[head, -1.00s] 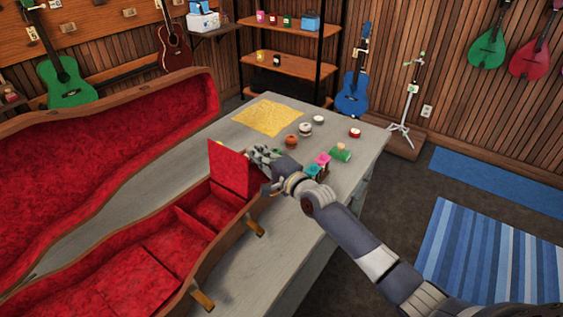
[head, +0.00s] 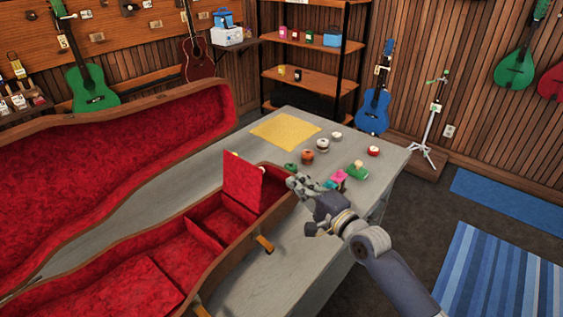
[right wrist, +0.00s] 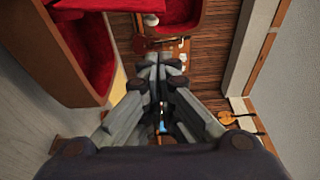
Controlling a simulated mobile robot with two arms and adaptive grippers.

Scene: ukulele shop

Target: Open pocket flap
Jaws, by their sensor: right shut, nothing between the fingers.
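My left gripper does not show.
Small round tins (head: 322,145), a green roll (head: 357,170) and pink and teal items (head: 338,178) sit near my right gripper on the grey table (head: 290,260). A yellow cloth (head: 285,131) lies at the back.

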